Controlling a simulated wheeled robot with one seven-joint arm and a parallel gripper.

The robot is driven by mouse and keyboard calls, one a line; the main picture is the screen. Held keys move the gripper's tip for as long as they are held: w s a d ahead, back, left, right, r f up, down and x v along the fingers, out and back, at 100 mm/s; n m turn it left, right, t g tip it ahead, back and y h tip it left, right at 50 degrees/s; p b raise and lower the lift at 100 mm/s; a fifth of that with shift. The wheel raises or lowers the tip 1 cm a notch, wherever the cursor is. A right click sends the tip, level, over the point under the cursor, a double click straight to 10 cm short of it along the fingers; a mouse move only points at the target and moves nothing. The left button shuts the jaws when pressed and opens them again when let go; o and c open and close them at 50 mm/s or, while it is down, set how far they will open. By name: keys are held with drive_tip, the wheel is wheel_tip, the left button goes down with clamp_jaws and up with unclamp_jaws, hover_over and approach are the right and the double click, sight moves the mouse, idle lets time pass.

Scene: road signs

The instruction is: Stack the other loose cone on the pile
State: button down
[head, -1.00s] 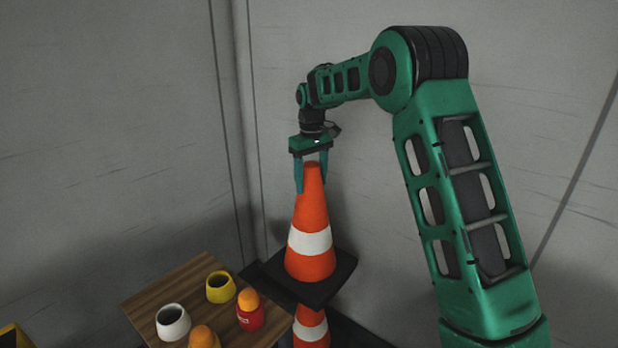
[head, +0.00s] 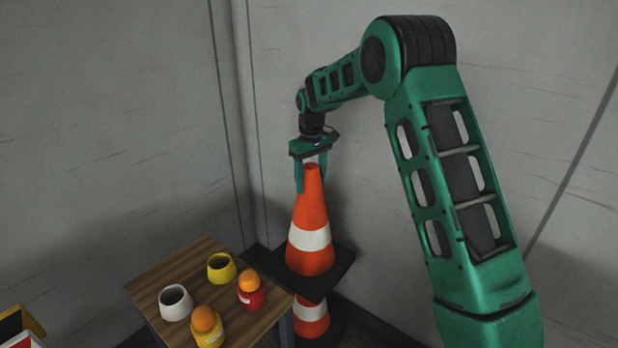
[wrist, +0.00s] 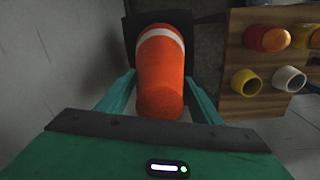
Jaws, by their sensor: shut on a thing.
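An orange cone with a white band and a black square base (head: 310,215) hangs upright in my gripper (head: 311,176). My gripper is shut on the cone's upper part, with one finger on each side. Below it, another orange and white cone (head: 311,318) shows in part; the held cone's base hides its top. I cannot tell whether the two cones touch. In the wrist view the held cone (wrist: 160,75) lies between the fingers (wrist: 160,98), its black base beyond.
A wooden table (head: 160,278) stands left of the cones. It bears a yellow cup (head: 222,268), a white cup (head: 175,303), and red (head: 251,295) and yellow (head: 210,334) cups with orange balls on top. Grey walls meet in a corner close behind the cones.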

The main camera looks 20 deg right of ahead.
drive_tip(key=shift+f, duration=18.55)
drive_tip(key=shift+a, duration=0.1)
drive_tip(key=shift+c, duration=2.4)
unclamp_jaws()
drive_tip(key=shift+f, duration=0.1)
drive_tip(key=shift+s, duration=0.1)
wheel_tip(320, 180, up, 11)
drive_tip(key=shift+f, duration=0.15)
